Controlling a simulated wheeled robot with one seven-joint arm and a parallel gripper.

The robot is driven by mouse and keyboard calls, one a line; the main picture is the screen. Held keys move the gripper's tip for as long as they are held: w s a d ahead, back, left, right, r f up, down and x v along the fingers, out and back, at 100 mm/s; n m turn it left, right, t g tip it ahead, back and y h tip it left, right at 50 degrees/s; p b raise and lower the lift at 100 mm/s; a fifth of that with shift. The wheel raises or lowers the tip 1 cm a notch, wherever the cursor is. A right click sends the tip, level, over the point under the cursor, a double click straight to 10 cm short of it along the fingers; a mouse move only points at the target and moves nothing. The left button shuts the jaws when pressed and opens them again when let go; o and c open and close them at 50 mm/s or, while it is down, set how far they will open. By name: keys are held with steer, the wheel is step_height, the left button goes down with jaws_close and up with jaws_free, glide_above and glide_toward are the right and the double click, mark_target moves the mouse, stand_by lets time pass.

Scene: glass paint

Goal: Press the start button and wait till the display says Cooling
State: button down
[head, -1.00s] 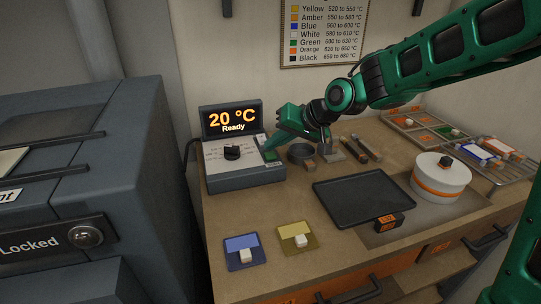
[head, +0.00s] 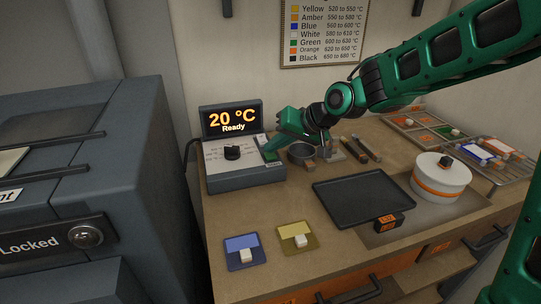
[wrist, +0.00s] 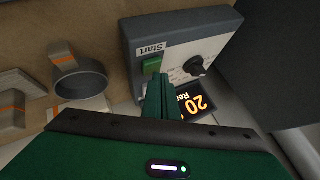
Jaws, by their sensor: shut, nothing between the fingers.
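The grey control box (head: 243,177) stands at the back left of the bench, with a black knob (head: 232,152) on its face. Its display (head: 232,120) reads "20 °C Ready" in orange. The green start button (wrist: 152,66) shows in the wrist view beside the "Start" label (wrist: 154,50). My gripper (head: 268,150) is shut and empty, its fingertips over the right part of the box. In the wrist view the fingertips (wrist: 158,82) are right at the button's edge; I cannot tell whether they touch it. In the head view the gripper hides the button.
A dark cup (head: 300,153) and several tools stand right of the box. A black tray (head: 362,198), a white round container (head: 440,182), and blue (head: 242,262) and yellow (head: 297,245) cards lie on the bench. A grey cabinet marked "Locked" (head: 30,246) stands at left.

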mark_target(274, 156)
steer(key=shift+f, duration=0.4)
stand_by(0.7)
steer(key=shift+r, duration=0.85)
steer(key=shift+r, duration=2.5)
